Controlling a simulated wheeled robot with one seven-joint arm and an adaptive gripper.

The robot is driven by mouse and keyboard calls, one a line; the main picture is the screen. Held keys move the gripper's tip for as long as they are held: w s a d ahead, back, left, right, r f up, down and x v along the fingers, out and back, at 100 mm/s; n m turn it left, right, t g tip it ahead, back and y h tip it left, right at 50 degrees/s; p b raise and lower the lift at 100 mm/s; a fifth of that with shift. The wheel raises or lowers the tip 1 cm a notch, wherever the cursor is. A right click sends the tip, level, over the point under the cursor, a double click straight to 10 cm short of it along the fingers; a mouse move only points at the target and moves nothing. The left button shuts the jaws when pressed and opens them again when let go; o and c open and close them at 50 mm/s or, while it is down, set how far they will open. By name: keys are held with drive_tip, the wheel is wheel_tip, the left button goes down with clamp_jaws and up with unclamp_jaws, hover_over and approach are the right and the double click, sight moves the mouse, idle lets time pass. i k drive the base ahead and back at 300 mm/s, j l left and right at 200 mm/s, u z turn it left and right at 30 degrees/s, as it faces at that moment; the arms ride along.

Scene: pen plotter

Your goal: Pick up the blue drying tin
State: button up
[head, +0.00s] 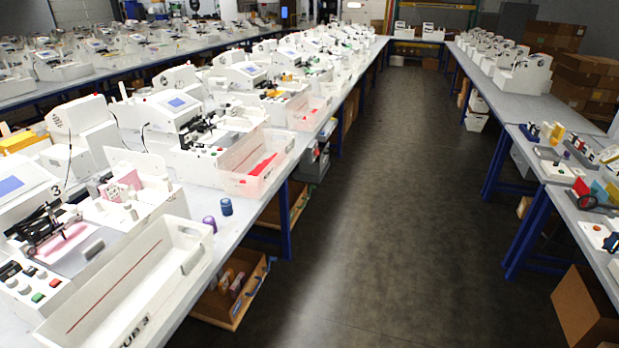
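A small blue tin (226,207) stands upright on the left table, near its aisle-side edge. A purple tin (210,223) lies or leans just to its left and nearer to me. The two look close together, with a small gap. My gripper is not in the head view.
A long white bin (183,262) stands on the near table edge, left of the tins. A clear bin with red pieces (285,150) stands beyond them. White plotter machines (175,110) line the table behind. The aisle floor (405,200) is clear. A cardboard box (585,305) stands at the lower right.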

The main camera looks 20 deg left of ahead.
sight(226, 204)
drive_tip(key=i+l+u, duration=0.15)
drive_tip(key=i, duration=0.35)
drive_tip(key=i+l+u, duration=0.2)
drive_tip(key=i, duration=0.3)
drive_tip(key=i+l+u, duration=0.15)
drive_tip(key=i, duration=0.35)
drive_tip(key=i+u, duration=0.2)
drive_tip(key=u, duration=0.25)
drive_tip(key=i+l+u, duration=0.1)
drive_tip(key=u, duration=0.3)
drive_tip(key=i+l+u, duration=0.2)
drive_tip(key=u, duration=0.25)
drive_tip(key=i+l+u, duration=0.2)
drive_tip(key=u, duration=0.2)
drive_tip(key=i+l+u, duration=0.1)
drive_tip(key=l+u, duration=0.2)
drive_tip(key=u, duration=0.15)
drive_tip(key=i+l+u, duration=0.15)
drive_tip(key=u, duration=0.2)
drive_tip(key=i+l+u, duration=0.1)
drive_tip(key=l+u, duration=0.25)
drive_tip(key=i+l+u, duration=0.1)
drive_tip(key=l+u, duration=0.6)
drive_tip(key=i+l, duration=0.05)
